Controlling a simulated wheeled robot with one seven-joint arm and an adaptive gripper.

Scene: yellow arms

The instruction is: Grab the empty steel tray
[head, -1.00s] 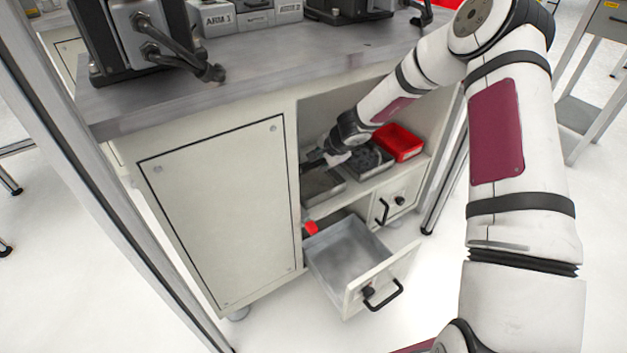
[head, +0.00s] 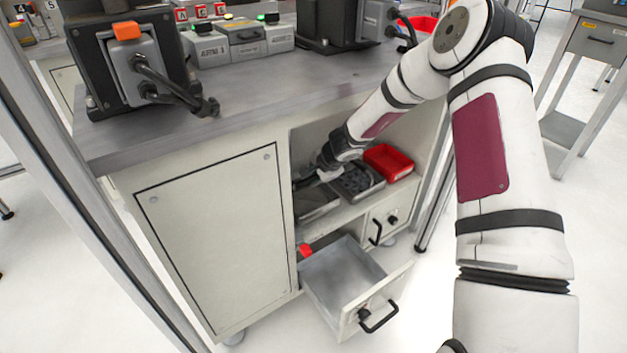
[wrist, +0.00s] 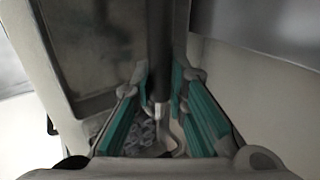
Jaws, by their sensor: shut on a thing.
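The empty steel tray (head: 318,204) lies on the open shelf of the cabinet, at the left of the shelf contents. My gripper (head: 304,184) reaches into the shelf from the right and is at the tray's back part. In the wrist view, the teal fingers of my gripper (wrist: 162,84) are closed in on a thin dark upright edge between them, which looks like the tray's wall (wrist: 160,45). A broad grey surface, likely the tray's, fills the upper left there. The exact contact at the fingertips is dark and partly hidden.
A second tray with dark parts (head: 358,181) stands right beside it, then a red bin (head: 388,160). Below, a drawer (head: 345,275) is pulled open, with a red object (head: 304,250) at its back left. The worktop (head: 250,95) overhangs the shelf.

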